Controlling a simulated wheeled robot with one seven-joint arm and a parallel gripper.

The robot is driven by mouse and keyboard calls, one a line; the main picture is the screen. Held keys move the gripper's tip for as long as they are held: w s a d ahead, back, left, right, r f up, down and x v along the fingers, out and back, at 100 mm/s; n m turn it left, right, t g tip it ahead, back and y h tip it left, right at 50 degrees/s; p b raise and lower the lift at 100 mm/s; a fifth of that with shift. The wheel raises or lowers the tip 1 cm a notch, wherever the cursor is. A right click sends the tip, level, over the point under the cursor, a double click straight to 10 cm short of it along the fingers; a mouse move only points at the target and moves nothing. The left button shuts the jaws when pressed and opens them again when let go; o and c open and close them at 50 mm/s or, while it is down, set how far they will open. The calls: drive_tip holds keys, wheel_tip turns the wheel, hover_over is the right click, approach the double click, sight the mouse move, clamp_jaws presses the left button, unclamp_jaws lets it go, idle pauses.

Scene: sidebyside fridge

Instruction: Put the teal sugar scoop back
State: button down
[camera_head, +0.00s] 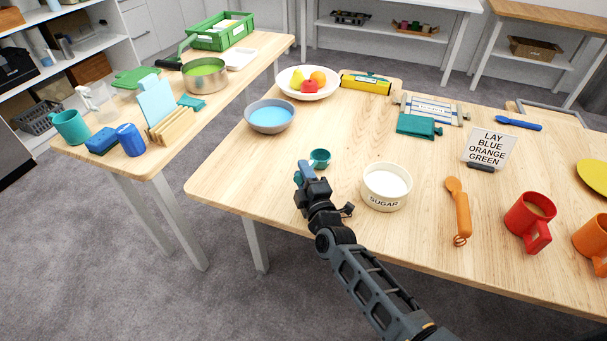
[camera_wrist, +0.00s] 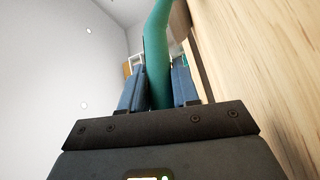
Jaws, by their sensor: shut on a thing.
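The teal sugar scoop (camera_head: 320,157) has its bowl just beyond my gripper (camera_head: 305,172), above or near the table's left front part; I cannot tell the exact height. In the wrist view its teal handle (camera_wrist: 158,60) runs up between the two blue fingers of my gripper (camera_wrist: 160,88), which are shut on it. The white bowl labelled SUGAR (camera_head: 386,188) stands to the right of my gripper, with white contents. The scoop is apart from the bowl.
A grey bowl with blue contents (camera_head: 270,116) stands behind my gripper to the left. An orange spoon (camera_head: 460,210), a red mug (camera_head: 530,220) and a sign (camera_head: 489,148) are to the right. The wooden table (camera_head: 340,130) is clear behind the scoop.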

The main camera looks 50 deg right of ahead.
drive_tip(key=c, duration=0.8)
unclamp_jaws()
drive_tip(key=shift+s+f+b, duration=0.15)
drive_tip(key=shift+f+b, duration=0.2)
drive_tip(key=shift+b, duration=0.35)
drive_tip(key=v, duration=0.7)
drive_tip(key=shift+s+a+r, duration=0.1)
drive_tip(key=shift+s, duration=0.05)
wheel_tip(320, 180, up, 8)
drive_tip(key=shift+r+p, duration=0.15)
drive_tip(key=shift+p, duration=0.9)
